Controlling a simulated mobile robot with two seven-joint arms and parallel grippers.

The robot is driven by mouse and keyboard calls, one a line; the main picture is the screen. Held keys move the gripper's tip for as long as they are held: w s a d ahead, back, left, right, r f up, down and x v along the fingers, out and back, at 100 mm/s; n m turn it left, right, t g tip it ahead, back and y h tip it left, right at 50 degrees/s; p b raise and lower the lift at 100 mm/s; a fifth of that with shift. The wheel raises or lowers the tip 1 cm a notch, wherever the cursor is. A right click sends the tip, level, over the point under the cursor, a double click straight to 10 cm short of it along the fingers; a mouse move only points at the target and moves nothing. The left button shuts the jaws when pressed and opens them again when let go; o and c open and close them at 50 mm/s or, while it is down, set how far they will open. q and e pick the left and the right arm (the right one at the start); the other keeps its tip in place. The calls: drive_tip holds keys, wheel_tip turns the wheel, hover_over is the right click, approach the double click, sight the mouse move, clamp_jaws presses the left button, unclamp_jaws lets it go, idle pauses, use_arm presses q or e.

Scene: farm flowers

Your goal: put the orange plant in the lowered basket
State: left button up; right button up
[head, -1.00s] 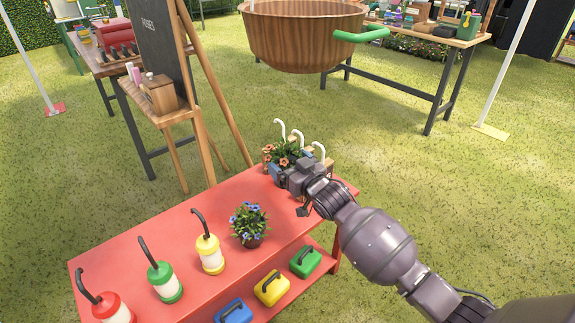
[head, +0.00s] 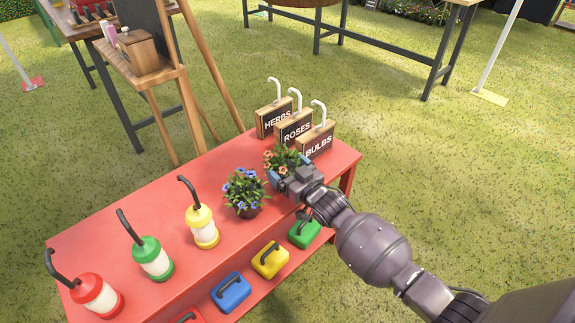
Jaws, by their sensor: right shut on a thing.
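The orange plant (head: 283,156), with orange flowers and green leaves, is near the right end of the red table (head: 160,225). My right gripper (head: 281,173) is shut on it from the front right, and its pot is mostly hidden by the gripper. I cannot tell whether the pot touches the tabletop. The brown wooden basket (head: 305,3) shows only its lower edge at the top of the picture, well beyond the table. My left gripper is not in view.
A blue-flowered plant (head: 243,190) stands just left of the orange one. Signs for herbs, roses and bulbs (head: 296,128) stand behind it. A wooden easel (head: 150,75) stands at back left.

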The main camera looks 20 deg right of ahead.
drive_tip(key=shift+r, duration=0.1)
drive_tip(key=o, duration=0.8)
drive_tip(key=shift+f, duration=0.2)
